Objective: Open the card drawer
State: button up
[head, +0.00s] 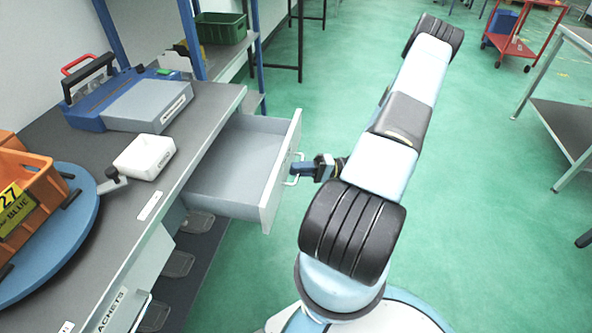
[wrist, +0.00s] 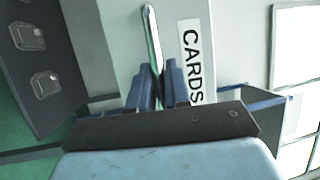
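The card drawer (head: 237,165) stands pulled well out from under the grey bench top in the head view, and its visible inside is empty. Its front carries a bar handle (wrist: 152,38) and a white label reading CARDS (wrist: 193,60) in the wrist view. My gripper (head: 298,169) is at the handle on the drawer's outer side. In the wrist view the two dark blue fingers of my gripper (wrist: 161,78) are close together, one on each side of the handle bar, and look shut on it. The fingers hide the lower part of the handle.
The bench top (head: 120,207) holds a blue and grey case (head: 146,104), a white box (head: 144,157) and an orange crate (head: 28,190) on a blue turntable (head: 75,230). A red trolley (head: 515,45) stands far right.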

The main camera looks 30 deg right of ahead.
jog(key=shift+o, duration=0.5)
jog(key=shift+f, duration=0.15)
jog(key=shift+d, duration=0.1)
jog(key=shift+d, duration=0.2)
jog(key=v, duration=1.3)
jog(key=shift+d, duration=0.15)
